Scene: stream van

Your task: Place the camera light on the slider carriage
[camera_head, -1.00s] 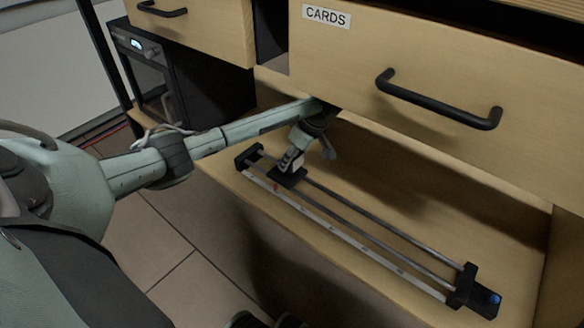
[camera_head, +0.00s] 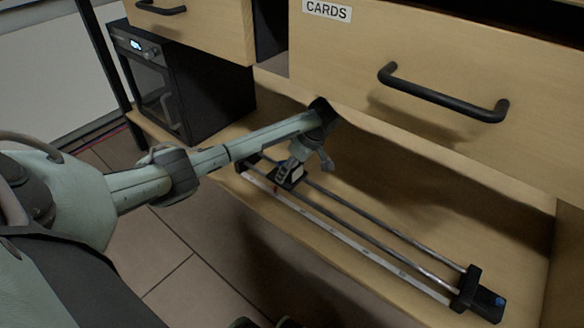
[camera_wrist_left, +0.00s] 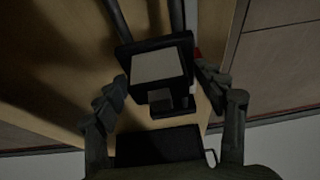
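The slider (camera_head: 370,234) lies on the wooden shelf, its two rails running from back left to front right. Its black carriage (camera_head: 283,182) is near the back-left end. The camera light (camera_head: 297,173), a small dark block with a pale panel, is at the carriage and looks to rest on it; exact contact is hard to see. In the left wrist view the light (camera_wrist_left: 160,67) sits between my fingers, with visible gaps beside it. My left gripper (camera_head: 307,160) is open around the light, fingers spread in the wrist view (camera_wrist_left: 163,78). My right gripper is not in view.
A drawer labelled CARDS (camera_head: 430,60) with a black handle (camera_head: 440,93) overhangs the shelf close above my left wrist. A black oven-like appliance (camera_head: 180,85) stands at the back left. The shelf (camera_head: 440,195) behind the slider is bare.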

